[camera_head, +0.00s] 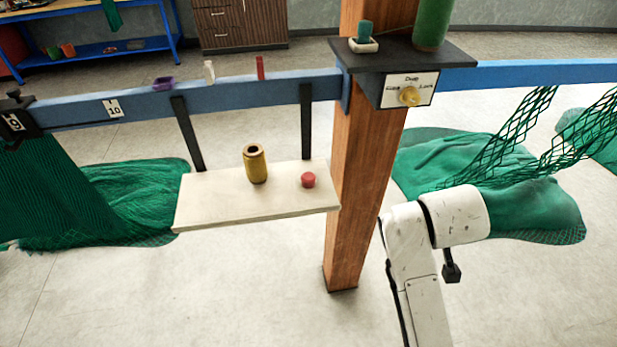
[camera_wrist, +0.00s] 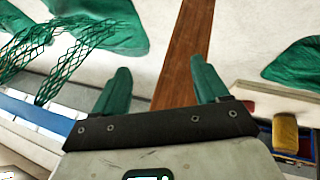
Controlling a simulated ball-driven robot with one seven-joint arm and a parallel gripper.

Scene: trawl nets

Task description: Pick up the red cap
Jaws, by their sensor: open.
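The red cap (camera_head: 308,180), a small round piece, sits on the right part of a cream shelf (camera_head: 220,209) that hangs below the blue rail. A hollow brass-yellow cylinder (camera_head: 256,165) stands upright to its left, apart from it. My gripper (camera_wrist: 160,66) shows in the wrist view with its two green fingers spread and nothing between them. In that view the shelf (camera_wrist: 285,96) and the yellow cylinder (camera_wrist: 285,134) lie to the right of the fingers. I cannot make out the cap clearly there. My fingers do not show clearly in the head view.
A wooden post (camera_head: 362,190) rises close to the shelf's right end, between it and my arm. The blue rail (camera_head: 230,95) runs above the shelf, with two dark hangers. Green nets (camera_head: 500,190) hang and lie on the right. The floor in front is clear.

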